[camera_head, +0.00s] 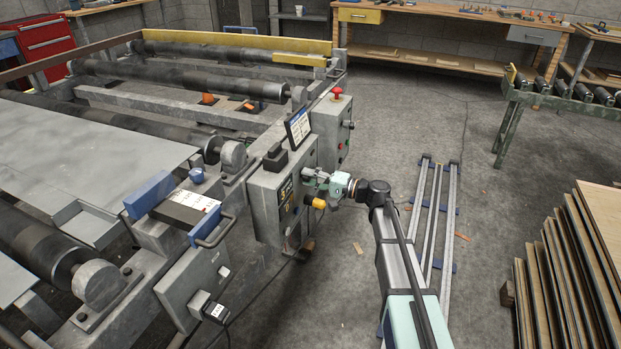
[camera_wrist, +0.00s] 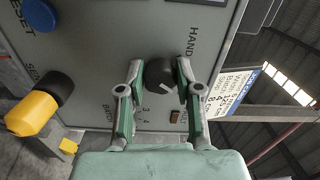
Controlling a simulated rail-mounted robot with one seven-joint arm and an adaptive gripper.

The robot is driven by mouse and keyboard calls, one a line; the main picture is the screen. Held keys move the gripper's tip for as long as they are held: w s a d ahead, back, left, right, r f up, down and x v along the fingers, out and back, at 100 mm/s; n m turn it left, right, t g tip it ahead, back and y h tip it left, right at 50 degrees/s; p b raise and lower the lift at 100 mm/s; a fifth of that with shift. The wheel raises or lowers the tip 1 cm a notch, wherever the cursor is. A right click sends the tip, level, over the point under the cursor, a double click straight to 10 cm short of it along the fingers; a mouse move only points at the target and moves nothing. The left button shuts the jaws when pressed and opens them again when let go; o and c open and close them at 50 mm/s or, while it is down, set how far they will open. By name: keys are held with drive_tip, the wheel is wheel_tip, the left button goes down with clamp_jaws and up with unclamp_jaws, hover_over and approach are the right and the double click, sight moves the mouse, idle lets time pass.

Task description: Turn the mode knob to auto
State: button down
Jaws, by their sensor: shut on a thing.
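The mode knob (camera_wrist: 158,73) is a dark round knob on a grey control panel (camera_wrist: 105,50), in the wrist view. The word HAND is printed to its right; I cannot read an AUTO label. A pale pointer line appears at the knob's lower right edge. My gripper (camera_wrist: 161,78) has its two green-padded fingers on either side of the knob, shut on it. In the head view my gripper (camera_head: 322,180) reaches the front of the control box (camera_head: 266,200) from the right, and hides the knob.
A yellow-and-black part (camera_wrist: 35,110) sticks out left of the knob, near a blue button (camera_wrist: 40,15). A second box with a red button (camera_head: 337,92) stands behind. Floor rails (camera_head: 430,215) and stacked veneer sheets (camera_head: 570,260) lie to the right.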

drive_tip(key=c, duration=0.8)
unclamp_jaws()
drive_tip(key=shift+a, duration=0.1)
drive_tip(key=shift+o, duration=0.2)
drive_tip(key=shift+d, duration=0.2)
drive_tip(key=v, duration=1.1)
drive_tip(key=shift+s+d, duration=0.2)
drive_tip(key=shift+d, duration=0.15)
